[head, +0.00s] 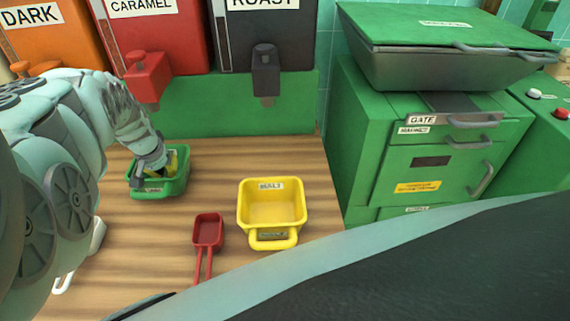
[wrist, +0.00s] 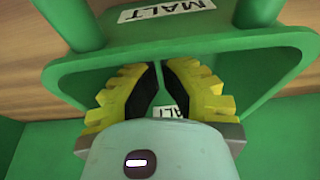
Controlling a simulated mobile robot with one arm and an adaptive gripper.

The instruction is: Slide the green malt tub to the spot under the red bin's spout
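The green malt tub (head: 172,187) stands on the wooden counter below the red bin (head: 173,40), slightly right of and in front of its spout (head: 148,80). My gripper (head: 158,165) reaches down into it from the left. In the wrist view the tub's rim (wrist: 270,40) and MALT label (wrist: 168,15) are beyond the yellow-and-black fingers (wrist: 158,70). The fingers are inside the tub with their tips close together and a narrow gap showing. I cannot tell whether they touch a wall.
A yellow malt tub (head: 272,207) and a red scoop (head: 208,230) lie to the right on the counter. A black bin (head: 263,30) with a dark spout (head: 265,75) and a green cabinet (head: 430,150) stand farther right. Bare counter lies in front of the green tub.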

